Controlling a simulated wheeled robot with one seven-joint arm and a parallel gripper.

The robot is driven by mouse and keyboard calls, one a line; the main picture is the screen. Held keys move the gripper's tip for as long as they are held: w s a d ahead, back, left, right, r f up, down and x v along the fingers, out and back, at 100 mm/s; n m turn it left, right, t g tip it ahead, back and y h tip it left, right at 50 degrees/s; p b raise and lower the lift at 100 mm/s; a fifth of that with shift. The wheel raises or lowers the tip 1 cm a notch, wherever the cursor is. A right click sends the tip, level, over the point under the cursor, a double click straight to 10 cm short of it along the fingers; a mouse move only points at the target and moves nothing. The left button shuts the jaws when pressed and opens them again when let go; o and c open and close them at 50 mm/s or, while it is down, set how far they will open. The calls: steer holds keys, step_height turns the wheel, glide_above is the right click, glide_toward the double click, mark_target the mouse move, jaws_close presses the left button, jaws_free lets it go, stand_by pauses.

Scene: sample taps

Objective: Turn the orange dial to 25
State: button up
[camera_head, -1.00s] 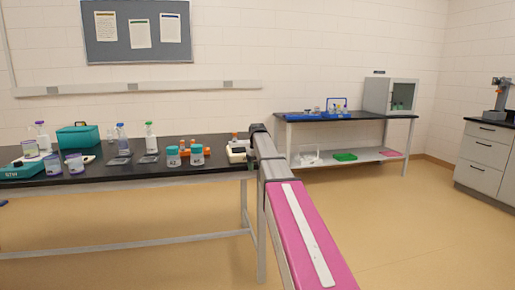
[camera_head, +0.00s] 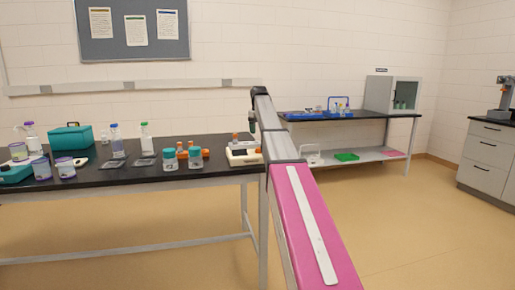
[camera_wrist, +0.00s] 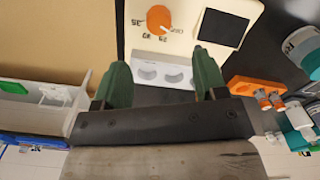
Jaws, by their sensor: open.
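The orange dial (camera_wrist: 158,20) sits on a cream device at the top of the wrist view, with printed numbers around it that appear turned over. I cannot read its setting for certain. In the head view the dial (camera_head: 258,150) is a small orange spot on the cream device (camera_head: 241,157), at the right end of the black table. My gripper (camera_wrist: 161,60) is open and empty, its two green fingers apart, with the dial beyond the fingertips and between their lines. In the head view my gripper (camera_head: 253,126) hangs above the device, partly hidden by my arm.
The device has a dark screen (camera_wrist: 222,28) beside the dial and a pale block with round wells (camera_wrist: 164,70). An orange rack (camera_wrist: 256,92) and teal-lidded jars (camera_head: 169,160) stand close by. A second table (camera_head: 345,118) is behind on the right.

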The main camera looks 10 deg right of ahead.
mark_target(259, 150)
steer(key=shift+w+f, duration=0.15)
steer(key=shift+f, duration=5)
steer(key=c, duration=0.9)
